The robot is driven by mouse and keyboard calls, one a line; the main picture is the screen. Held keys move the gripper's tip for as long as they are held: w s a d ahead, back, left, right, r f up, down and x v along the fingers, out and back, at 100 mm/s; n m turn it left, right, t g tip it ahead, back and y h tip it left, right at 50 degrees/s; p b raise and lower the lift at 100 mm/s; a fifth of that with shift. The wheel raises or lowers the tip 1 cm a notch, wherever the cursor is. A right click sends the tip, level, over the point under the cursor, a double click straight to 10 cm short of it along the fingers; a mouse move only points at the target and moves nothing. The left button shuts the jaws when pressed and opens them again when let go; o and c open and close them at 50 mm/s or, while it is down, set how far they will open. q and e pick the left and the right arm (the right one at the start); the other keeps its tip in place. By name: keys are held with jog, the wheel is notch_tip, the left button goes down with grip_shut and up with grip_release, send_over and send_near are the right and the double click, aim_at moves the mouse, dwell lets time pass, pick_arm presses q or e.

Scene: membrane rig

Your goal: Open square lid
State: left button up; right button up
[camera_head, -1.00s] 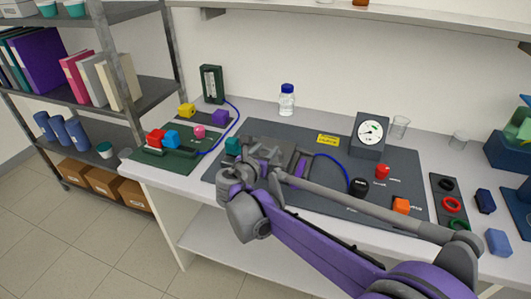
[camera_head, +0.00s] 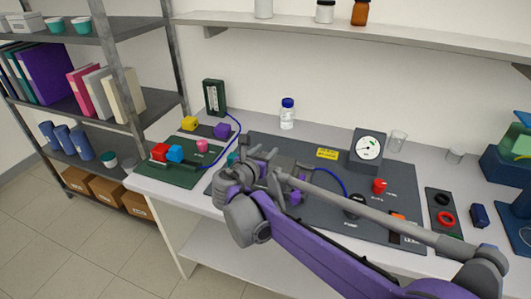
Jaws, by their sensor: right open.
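My right gripper (camera_head: 264,165) reaches over the left part of the dark grey rig board (camera_head: 400,172), its jaws open. A dark grey blocky part (camera_head: 291,157), probably the housing with the square lid, shows just behind the gripper. My gripper and wrist hide most of it, so I cannot tell the lid's position or whether the jaws touch it. A small teal part (camera_head: 233,158) shows left of the gripper. My left gripper is not in view.
A gauge box (camera_head: 366,149), a red knob (camera_head: 379,186) and a blue tube (camera_head: 335,174) are on the board to the right. A blue-capped bottle (camera_head: 287,115) stands behind. A green board (camera_head: 175,176) with coloured blocks lies left. A shelf (camera_head: 350,36) runs above.

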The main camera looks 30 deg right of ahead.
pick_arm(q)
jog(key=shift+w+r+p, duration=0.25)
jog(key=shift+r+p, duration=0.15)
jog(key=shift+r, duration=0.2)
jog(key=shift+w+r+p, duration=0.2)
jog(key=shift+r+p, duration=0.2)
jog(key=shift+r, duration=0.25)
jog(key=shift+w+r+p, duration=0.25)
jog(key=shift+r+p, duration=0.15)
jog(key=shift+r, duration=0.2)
pick_arm(e)
jog(key=shift+s+a+r, duration=0.1)
jog(key=shift+a+r, duration=0.05)
jog(key=shift+r, duration=0.7)
jog(key=shift+s+a+r, duration=0.1)
jog(key=shift+r, duration=0.7)
jog(key=shift+s+a+r, duration=0.1)
jog(key=shift+a+r, duration=0.05)
jog(key=shift+r, duration=0.7)
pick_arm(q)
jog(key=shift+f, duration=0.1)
